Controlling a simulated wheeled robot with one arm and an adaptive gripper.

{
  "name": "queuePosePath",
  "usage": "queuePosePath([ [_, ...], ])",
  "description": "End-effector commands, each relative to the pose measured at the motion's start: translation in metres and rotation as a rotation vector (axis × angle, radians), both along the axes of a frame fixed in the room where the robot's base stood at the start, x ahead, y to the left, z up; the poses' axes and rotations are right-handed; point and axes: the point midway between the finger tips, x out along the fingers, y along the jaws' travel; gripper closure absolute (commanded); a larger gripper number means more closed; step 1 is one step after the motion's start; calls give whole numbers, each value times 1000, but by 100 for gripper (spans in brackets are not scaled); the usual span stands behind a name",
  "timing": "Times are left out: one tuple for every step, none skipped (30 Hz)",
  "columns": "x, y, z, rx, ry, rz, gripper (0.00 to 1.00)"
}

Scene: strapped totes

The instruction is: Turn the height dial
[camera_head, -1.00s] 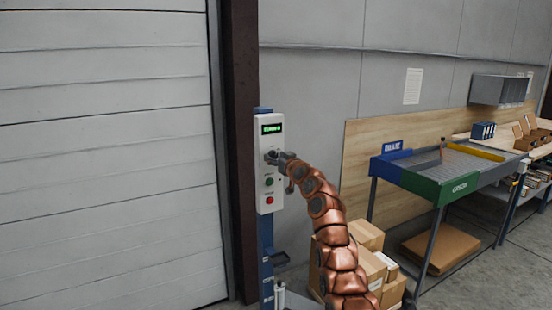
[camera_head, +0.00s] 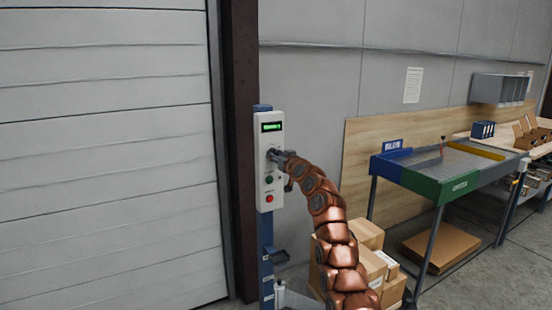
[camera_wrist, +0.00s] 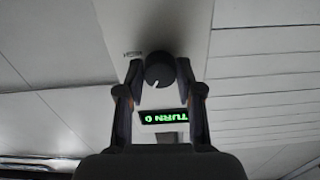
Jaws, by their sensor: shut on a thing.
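The height dial (camera_wrist: 160,70) is a round black knob with a pale mark near its rim. It sits between the fingertips of my gripper (camera_wrist: 161,78) in the wrist view, with a finger against each side. The gripper is shut on it. In the head view my gripper (camera_head: 277,157) reaches the white control box (camera_head: 263,192) from the right and hides most of the dial. The lit green display (camera_head: 271,127) is above the dial; in the wrist view the display (camera_wrist: 164,116) appears upside down and seems to read "TURN 0".
A green button (camera_head: 269,180) and a red button (camera_head: 269,199) sit below the dial. The box is on a blue post (camera_head: 266,240) beside a large pale door (camera_head: 110,150). Cardboard boxes (camera_head: 368,235) and a sorting table (camera_head: 425,185) stand to the right.

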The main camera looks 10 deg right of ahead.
Motion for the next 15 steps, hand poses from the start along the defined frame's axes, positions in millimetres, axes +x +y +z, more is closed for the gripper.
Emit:
queuePosePath([
  [-1, 0, -1, 22, 4, 0, 99],
  [-1, 0, 0, 37, 8, 0, 99],
  [-1, 0, 0, 61, 15, 0, 99],
  [-1, 0, 0, 79, 21, -1, 99],
  [-1, 0, 0, 100, 26, -1, 99],
  [-1, 0, -1, 126, 36, -1, 99],
  [0, 0, -1, 147, 43, -1, 99],
  [0, 0, -1, 169, 51, -1, 99],
  [0, 0, -1, 195, 59, -1, 99],
  [0, 0, -1, 214, 66, -1, 99],
  [0, 0, -1, 233, 72, -1, 99],
  [-1, 0, 0, 257, 79, -2, 99],
  [-1, 1, 1, 276, 85, -1, 99],
  [-1, 1, 1, 293, 89, -1, 99],
  [-1, 1, 2, 316, 96, 0, 99],
])
